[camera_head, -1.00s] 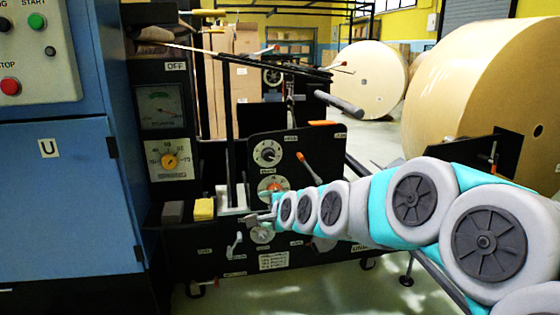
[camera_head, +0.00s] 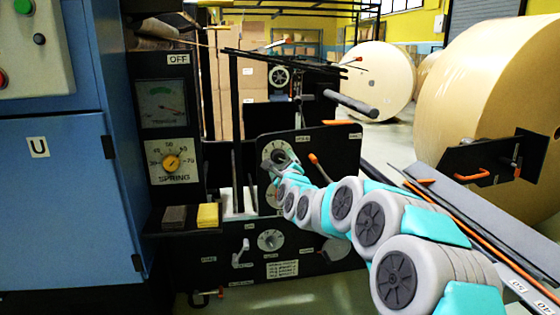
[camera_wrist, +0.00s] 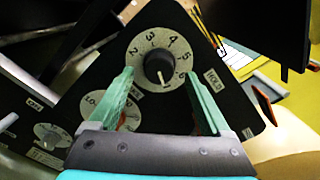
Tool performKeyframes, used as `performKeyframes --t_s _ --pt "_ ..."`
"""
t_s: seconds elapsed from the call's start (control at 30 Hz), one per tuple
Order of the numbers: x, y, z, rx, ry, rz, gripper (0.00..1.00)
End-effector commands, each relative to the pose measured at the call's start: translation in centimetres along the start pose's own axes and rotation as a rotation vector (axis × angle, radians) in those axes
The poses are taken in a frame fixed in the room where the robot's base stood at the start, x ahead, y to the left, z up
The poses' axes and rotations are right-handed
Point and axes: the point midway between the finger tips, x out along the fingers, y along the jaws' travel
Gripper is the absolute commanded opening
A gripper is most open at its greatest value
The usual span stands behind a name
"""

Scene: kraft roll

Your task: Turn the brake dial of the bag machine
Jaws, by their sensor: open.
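A round white dial (camera_wrist: 141,83) with numbers and a black knob (camera_wrist: 157,66) sits on a black machine panel. In the wrist view the white mark on the knob points down and slightly right. My gripper (camera_wrist: 158,75) is open, its teal fingers on the left and right of the knob with gaps to it. In the head view my gripper (camera_head: 280,166) is at this upper dial (camera_head: 266,150) and covers part of it. I cannot read a brake label here, nor tell how far the fingertips are from the panel.
An orange-tipped lever (camera_head: 319,167) stands right of the dial. Another dial (camera_wrist: 93,111) is lower left in the wrist view. A spring dial (camera_head: 171,162), yellow block (camera_head: 208,216) and blue cabinet (camera_head: 60,215) are left. A big kraft roll (camera_head: 480,85) is right.

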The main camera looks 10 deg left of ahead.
Motion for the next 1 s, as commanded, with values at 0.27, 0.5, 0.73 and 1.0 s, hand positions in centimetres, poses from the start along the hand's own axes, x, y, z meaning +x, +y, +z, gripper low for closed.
performKeyframes --t_s 0.27,0.5,0.73,1.0 --pt "2.3 0.1 -0.1 -0.003 0.001 0.002 0.82" --pt "2.6 0.1 0.0 -0.001 0.001 0.003 0.82" --pt "2.6 0.1 0.0 -0.001 0.001 0.003 0.73" --pt "2.6 0.1 0.0 -0.001 0.001 0.003 0.42"
